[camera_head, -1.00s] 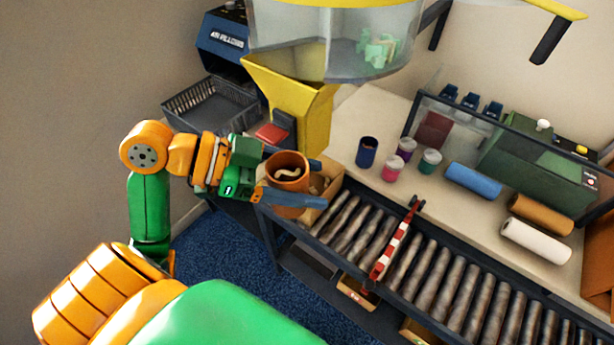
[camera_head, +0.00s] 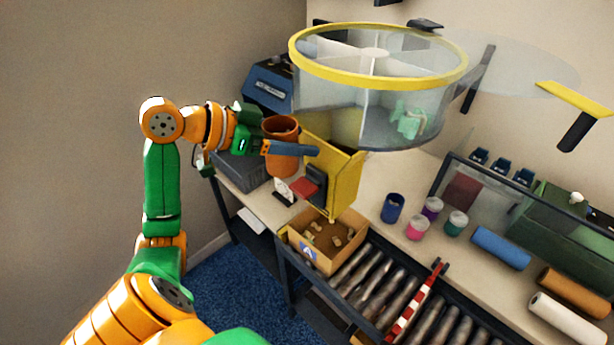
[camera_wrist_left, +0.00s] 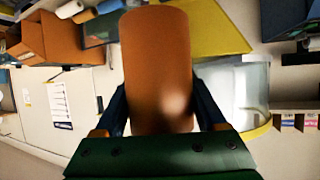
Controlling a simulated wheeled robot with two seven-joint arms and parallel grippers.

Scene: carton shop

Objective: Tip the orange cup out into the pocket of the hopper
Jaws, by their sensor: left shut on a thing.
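My left gripper (camera_head: 308,147) is shut on the orange cup (camera_head: 281,158), one blue finger on each side. The cup is about upright in the head view, and what lies inside it cannot be made out. In the left wrist view the cup (camera_wrist_left: 155,70) fills the middle between the fingers. The hopper (camera_head: 340,112) is a clear round drum with a yellow rim and clear dividers that form pockets, at the upper right of the cup. A pale green thing (camera_head: 409,119) sits in its right pocket. The cup is outside the drum, lower than its rim. My right gripper is not in view.
A yellow chute (camera_head: 344,180) stands below the drum, close right of the cup. An open carton (camera_head: 313,259) with small pale pieces stands under it, by the rollers (camera_head: 365,295). A dark crate (camera_head: 240,172) is below the gripper. Several small pots stand on the bench.

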